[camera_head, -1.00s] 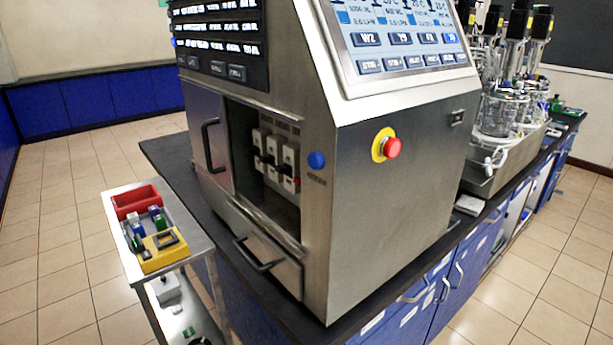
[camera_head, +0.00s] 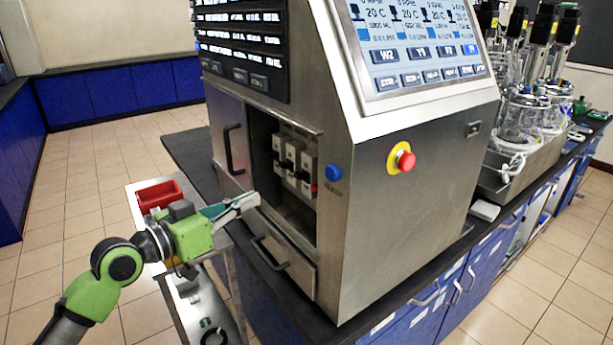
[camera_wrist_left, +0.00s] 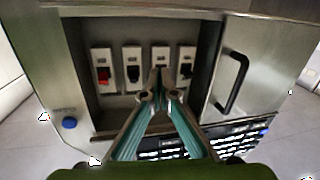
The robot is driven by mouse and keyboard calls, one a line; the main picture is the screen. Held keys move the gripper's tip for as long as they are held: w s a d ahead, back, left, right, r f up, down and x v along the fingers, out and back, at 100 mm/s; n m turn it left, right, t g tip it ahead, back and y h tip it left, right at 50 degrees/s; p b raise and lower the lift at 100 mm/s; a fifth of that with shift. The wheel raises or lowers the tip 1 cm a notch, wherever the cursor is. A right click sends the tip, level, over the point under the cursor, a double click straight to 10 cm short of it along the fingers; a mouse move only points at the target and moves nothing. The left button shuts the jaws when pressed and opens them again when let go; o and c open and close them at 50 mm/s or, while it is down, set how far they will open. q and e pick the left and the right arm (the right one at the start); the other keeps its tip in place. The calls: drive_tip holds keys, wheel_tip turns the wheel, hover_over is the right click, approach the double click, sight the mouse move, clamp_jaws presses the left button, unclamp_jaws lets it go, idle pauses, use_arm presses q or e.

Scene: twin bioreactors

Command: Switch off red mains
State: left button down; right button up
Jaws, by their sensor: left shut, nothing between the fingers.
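The open bay in the steel cabinet (camera_head: 390,240) holds a row of several pale breaker switches. The one with the red lever (camera_head: 314,188) is at the right end of the row in the head view. In the left wrist view, which is upside down, the red lever (camera_wrist_left: 103,75) is at the left end; the other levers look dark. My left gripper (camera_head: 256,199) is shut and empty at the left front of the bay. In the wrist view its fingertips (camera_wrist_left: 160,72) overlap a dark-levered switch, away from the red one. Contact cannot be told. My right gripper is out of view.
A blue button (camera_head: 333,173) sits beside the bay, and a red emergency stop (camera_head: 405,161) is on the side panel. A door handle (camera_head: 232,148) and drawer handle (camera_head: 268,254) stick out. A red bin (camera_head: 158,195) stands on the steel trolley, partly behind my arm.

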use_arm(q)
drive_tip(key=s+d+r+m+g+h, duration=0.2)
drive_tip(key=s+d+r+m+h, duration=0.1)
drive_tip(key=s+d+r, duration=0.2)
wheel_tip(320, 180, up, 5)
drive_tip(key=s, duration=0.2)
drive_tip(key=shift+s+f+m, duration=0.2)
drive_tip(key=shift+s+m, duration=0.1)
drive_tip(key=shift+s, duration=0.05)
drive_tip(key=p+x, duration=0.5)
drive_tip(key=x, duration=0.4)
wheel_tip(320, 180, down, 4)
drive_tip(key=shift+a+r, duration=0.1)
